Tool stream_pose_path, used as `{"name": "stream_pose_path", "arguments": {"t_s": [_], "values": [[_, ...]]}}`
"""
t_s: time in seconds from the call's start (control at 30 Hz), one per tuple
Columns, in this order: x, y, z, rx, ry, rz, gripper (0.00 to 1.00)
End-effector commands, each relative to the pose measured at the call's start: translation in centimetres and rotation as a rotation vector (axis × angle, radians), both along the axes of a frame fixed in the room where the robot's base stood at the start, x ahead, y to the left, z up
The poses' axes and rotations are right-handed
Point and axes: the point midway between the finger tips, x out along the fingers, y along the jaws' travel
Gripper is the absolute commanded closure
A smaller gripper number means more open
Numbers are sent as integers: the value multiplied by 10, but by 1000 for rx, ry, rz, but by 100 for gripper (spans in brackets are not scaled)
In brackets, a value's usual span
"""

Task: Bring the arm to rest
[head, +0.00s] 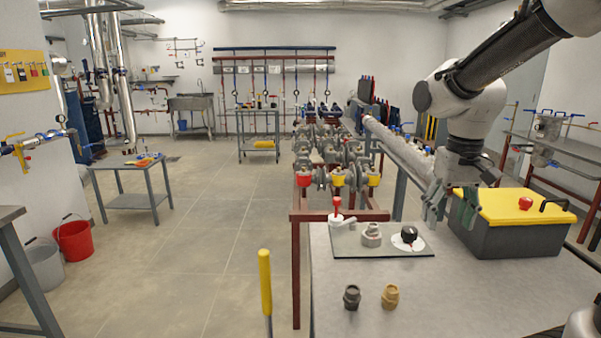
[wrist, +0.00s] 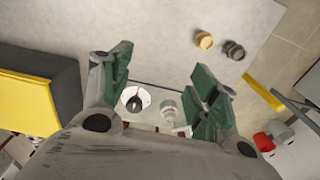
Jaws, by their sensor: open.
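My gripper (head: 452,208) hangs from my arm above the right part of the grey bench, just left of the yellow-lidded box. It is open with nothing between its fingers. In the wrist view my gripper (wrist: 160,92) shows its two green-padded fingers spread wide apart. The dark-knobbed part on a white round base (wrist: 134,100) and a pale fitting (wrist: 168,109) appear between and beyond the fingers. The arm comes in from the upper right in the head view.
On the bench (head: 455,300) lies a panel (head: 375,250) with a red-handled valve (head: 337,212), a grey fitting (head: 372,235) and a black knob (head: 409,234). A dark fitting (head: 352,297) and a tan fitting (head: 390,296) stand in front. The yellow-lidded box (head: 515,240) is close on the right.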

Motion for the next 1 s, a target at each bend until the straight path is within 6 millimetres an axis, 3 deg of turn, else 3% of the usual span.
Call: {"name": "stream_pose_path", "arguments": {"t_s": [0.03, 0.2, 0.4, 0.6, 1.0], "values": [[-22, -9, 7, 2, -30, 43, 40], [-85, -33, 16, -1, -129, 117, 40], [-129, -49, 27, -4, -254, 56, 40], [-137, -56, 44, -8, -340, 23, 40], [-138, -58, 45, -9, -342, 15, 40]]}}
